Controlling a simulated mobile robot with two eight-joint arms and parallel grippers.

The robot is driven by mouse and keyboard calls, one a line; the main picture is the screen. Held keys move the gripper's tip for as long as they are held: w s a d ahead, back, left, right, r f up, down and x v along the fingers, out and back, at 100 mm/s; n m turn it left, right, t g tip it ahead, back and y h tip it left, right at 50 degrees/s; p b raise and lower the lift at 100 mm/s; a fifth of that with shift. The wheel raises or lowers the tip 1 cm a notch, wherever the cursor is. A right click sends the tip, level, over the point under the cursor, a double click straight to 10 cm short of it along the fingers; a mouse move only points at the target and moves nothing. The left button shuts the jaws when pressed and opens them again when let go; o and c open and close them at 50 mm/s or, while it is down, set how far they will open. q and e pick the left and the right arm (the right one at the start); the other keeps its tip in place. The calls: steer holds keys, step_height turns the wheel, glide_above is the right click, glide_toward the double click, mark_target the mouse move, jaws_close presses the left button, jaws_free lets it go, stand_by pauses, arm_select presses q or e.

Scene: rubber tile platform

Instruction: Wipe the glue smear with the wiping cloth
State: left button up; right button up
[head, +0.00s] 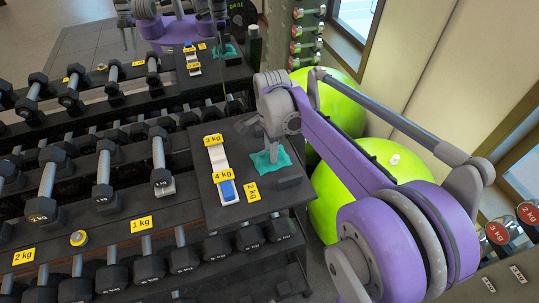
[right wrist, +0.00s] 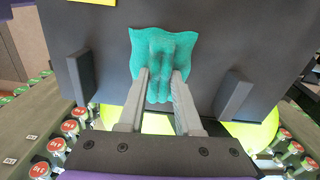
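The wiping cloth (head: 281,157) is a crumpled teal piece on the dark platform (head: 222,218) right of centre. In the right wrist view the cloth (right wrist: 186,46) lies spread at its far end, with a raised, bunched middle between the fingers. My right gripper (head: 270,146) reaches down onto it. In the right wrist view both fingers of that gripper (right wrist: 161,80) press against the sides of the bunched cloth. I see no glue smear; it may be hidden under the cloth or gripper. My left gripper is not in view.
A white strip (head: 217,158) and a blue-and-white item (head: 227,191) lie left of the cloth, near yellow weight labels. Low dark blocks (head: 290,182) flank the cloth. Dumbbell racks (head: 103,180) fill the left; green balls (head: 385,155) stand behind my right arm.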

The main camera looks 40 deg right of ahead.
jaws_close()
steer(key=shift+r+p, duration=2.15)
steer(key=shift+r, duration=1.45)
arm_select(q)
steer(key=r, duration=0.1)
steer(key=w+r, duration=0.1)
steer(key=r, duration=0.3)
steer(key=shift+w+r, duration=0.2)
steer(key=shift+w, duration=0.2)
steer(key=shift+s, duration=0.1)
arm_select(e)
steer(key=shift+f, duration=0.1)
